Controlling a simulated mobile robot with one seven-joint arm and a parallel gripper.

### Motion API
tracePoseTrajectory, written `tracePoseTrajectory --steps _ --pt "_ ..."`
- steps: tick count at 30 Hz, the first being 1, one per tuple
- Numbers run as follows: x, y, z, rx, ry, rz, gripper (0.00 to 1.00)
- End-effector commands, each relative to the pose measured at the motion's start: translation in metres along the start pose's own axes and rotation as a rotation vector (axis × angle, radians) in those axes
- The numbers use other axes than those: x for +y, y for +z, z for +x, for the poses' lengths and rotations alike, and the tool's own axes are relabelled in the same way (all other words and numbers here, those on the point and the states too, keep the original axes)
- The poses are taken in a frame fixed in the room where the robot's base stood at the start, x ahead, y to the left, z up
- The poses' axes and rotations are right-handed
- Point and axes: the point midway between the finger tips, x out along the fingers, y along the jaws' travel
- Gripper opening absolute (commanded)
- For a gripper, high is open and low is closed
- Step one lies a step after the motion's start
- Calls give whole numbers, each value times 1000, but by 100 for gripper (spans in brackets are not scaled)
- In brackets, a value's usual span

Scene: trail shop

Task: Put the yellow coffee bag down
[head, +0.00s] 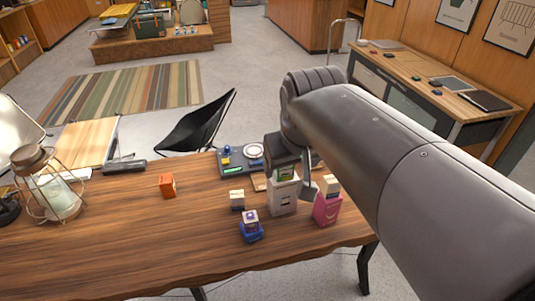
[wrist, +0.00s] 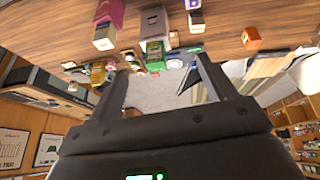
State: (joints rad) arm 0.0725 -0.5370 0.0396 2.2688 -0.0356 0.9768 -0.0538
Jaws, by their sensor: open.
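I cannot make out a yellow coffee bag for certain in either view. My gripper (head: 288,160) is open over the back of the wooden counter (head: 150,235). In the wrist view the two fingers of my gripper (wrist: 162,85) stand wide apart with nothing held between them. A grey-white bag (head: 284,200) with a green piece at its top stands just below my gripper; it also shows in the wrist view (wrist: 153,22). A pink bag (head: 326,211) with a cream block on top stands to its right. My arm hides part of the counter's right side.
A blue item (head: 251,231) with a white block on top stands nearer the front. A small pale box (head: 237,200), an orange box (head: 167,185) and a lantern (head: 50,185) are to the left. A tray (head: 232,165) lies behind. The front-left counter is clear.

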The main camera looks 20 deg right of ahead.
Motion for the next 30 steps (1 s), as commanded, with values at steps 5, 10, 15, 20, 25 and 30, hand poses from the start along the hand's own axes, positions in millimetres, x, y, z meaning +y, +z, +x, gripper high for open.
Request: tracePoseTrajectory --steps 5,10,15,20,25,30 --pt "-13 54 8 43 -40 31 76" --pt "-18 76 14 61 -60 47 76" --pt "-19 80 16 62 -63 50 76" --pt "-19 80 16 62 -63 50 76" --pt "-19 80 16 62 -63 50 76" --pt "-19 80 16 62 -63 50 76"
